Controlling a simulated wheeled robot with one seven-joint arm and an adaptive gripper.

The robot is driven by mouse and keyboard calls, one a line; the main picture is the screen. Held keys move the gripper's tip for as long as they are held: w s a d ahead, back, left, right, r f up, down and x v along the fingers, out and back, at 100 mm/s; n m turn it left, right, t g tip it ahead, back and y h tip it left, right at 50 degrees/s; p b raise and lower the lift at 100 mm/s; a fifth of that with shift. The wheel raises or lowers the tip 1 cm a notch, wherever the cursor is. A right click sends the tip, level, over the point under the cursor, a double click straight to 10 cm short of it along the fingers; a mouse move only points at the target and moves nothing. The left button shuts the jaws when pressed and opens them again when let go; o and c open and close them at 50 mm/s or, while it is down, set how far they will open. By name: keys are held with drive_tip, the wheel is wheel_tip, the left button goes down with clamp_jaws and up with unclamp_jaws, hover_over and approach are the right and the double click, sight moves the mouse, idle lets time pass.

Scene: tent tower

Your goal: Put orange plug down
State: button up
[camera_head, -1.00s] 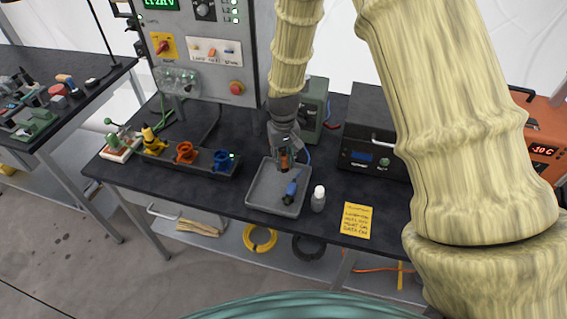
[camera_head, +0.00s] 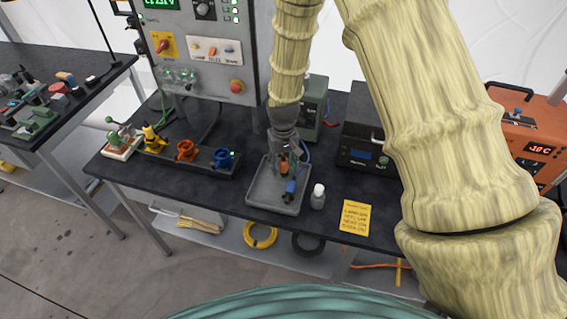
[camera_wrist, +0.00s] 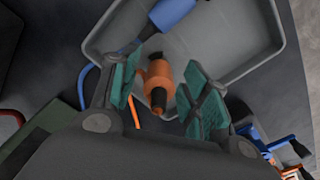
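The orange plug (camera_head: 284,167) is at the tip of my gripper (camera_head: 286,160), over or in the grey tray (camera_head: 262,190). In the wrist view the orange plug (camera_wrist: 158,78) lies between the two green finger pads of my gripper (camera_wrist: 165,92), with a narrow gap on either side. The fingers look open. The plug appears low at the tray floor, but whether it rests there is hard to tell. A blue plug (camera_head: 291,187) lies in the tray just in front of it; its blue body (camera_wrist: 170,12) also shows in the wrist view.
A white-capped bottle (camera_head: 318,196) stands right of the tray, near a yellow note (camera_head: 355,217). A socket strip (camera_head: 205,165) with yellow, orange and blue sockets is to the left. A dark box (camera_head: 362,150) and a green unit (camera_head: 312,108) stand behind.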

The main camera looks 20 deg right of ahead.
drive_tip(key=shift+r+b, duration=1.95)
drive_tip(key=shift+r, duration=4.2)
